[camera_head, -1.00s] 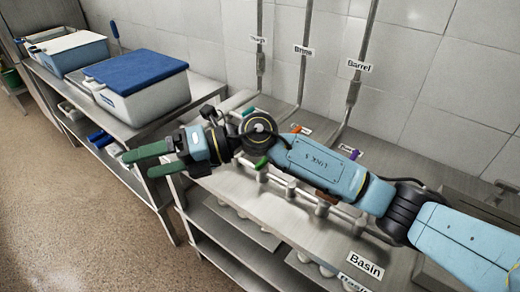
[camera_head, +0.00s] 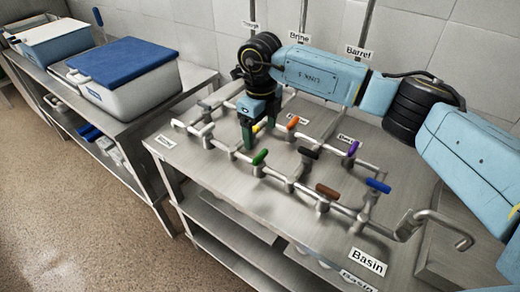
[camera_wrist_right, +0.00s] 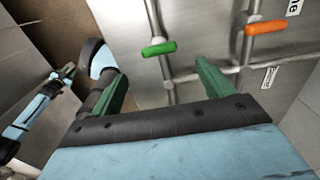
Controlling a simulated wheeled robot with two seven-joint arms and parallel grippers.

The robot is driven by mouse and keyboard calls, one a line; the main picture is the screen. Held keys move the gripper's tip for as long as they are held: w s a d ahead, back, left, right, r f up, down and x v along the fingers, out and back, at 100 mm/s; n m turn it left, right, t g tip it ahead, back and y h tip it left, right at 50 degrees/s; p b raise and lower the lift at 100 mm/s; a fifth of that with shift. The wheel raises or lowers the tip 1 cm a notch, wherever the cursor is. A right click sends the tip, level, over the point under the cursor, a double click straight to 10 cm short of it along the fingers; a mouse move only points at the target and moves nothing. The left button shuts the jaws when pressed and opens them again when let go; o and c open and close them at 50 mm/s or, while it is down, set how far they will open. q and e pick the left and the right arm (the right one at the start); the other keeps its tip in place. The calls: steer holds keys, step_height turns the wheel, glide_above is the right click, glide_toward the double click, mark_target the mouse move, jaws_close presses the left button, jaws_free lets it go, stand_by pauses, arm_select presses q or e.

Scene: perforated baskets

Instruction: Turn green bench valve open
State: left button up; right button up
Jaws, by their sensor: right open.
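The green valve handle (camera_head: 259,157) sits on a pipe stem of the steel bench's pipework. It also shows in the right wrist view (camera_wrist_right: 159,49), lying across its pipe beyond and between my finger directions. My right gripper (camera_head: 248,138) points down over the pipework, just behind and left of the green handle. Its green fingers are open in the right wrist view (camera_wrist_right: 160,85), with nothing held and apart from the green handle.
Nearby handles are orange (camera_head: 293,122), yellow (camera_head: 256,128) partly behind my gripper, black (camera_head: 308,153), brown (camera_head: 327,191), purple (camera_head: 353,148) and blue (camera_head: 378,186). A bent spout (camera_head: 445,222) stands at right. A blue-lidded box (camera_head: 122,66) stands on the left table.

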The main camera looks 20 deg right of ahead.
mark_target(260, 155)
step_height(260, 155, down, 8)
steer(key=shift+r, duration=0.1)
steer(key=shift+c, duration=0.3)
steer(key=c, duration=0.9)
